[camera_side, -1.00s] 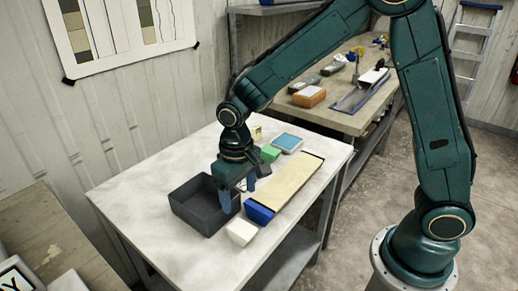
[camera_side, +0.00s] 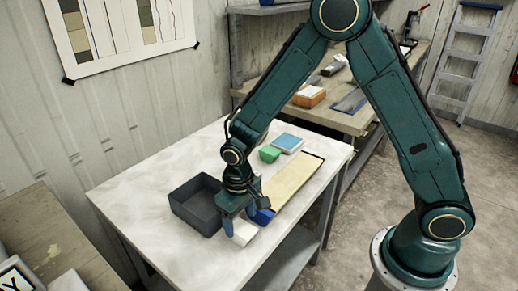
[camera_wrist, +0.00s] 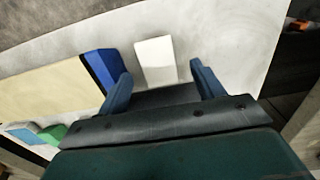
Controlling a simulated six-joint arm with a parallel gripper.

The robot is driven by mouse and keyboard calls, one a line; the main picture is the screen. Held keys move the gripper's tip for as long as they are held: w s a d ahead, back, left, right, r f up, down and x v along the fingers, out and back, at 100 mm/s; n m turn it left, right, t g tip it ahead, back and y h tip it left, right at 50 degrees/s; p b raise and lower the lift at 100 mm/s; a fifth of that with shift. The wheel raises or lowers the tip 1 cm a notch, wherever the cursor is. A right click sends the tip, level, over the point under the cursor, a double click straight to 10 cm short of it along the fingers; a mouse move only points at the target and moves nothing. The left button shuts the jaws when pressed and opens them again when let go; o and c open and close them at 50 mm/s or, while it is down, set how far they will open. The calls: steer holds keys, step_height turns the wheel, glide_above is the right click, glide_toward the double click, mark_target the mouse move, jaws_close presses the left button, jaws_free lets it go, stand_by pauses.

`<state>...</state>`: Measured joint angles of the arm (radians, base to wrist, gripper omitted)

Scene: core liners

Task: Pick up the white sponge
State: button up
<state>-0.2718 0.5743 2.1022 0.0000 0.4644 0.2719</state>
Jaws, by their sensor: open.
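The white sponge (camera_side: 244,234) is a small pale block on the white table, near its front edge in the side view. In the wrist view the sponge (camera_wrist: 157,60) lies between and just beyond the two blue fingertips of my gripper (camera_wrist: 160,80). My gripper (camera_side: 241,222) is open, with its fingers pointing down at the sponge. In the side view a finger and the palm cover part of the sponge. Whether the fingers touch it cannot be told.
A dark grey open bin (camera_side: 193,207) stands left of my gripper. A blue block (camera_side: 264,216) sits close to the sponge, at the end of a long beige tray (camera_side: 292,184). A green block (camera_side: 270,153) and a blue-topped box (camera_side: 287,143) lie farther back. The table's left front (camera_side: 165,250) is clear.

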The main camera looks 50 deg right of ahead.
mark_target(242, 228)
steer(key=shift+f, duration=0.15)
steer(key=shift+w+d+f, duration=0.1)
steer(key=shift+d+f, duration=0.05)
steer(key=shift+f, duration=2.3)
steer(key=c, duration=1)
steer(key=shift+r, duration=0.1)
steer(key=shift+c, duration=0.2)
step_height(242, 228, up, 20)
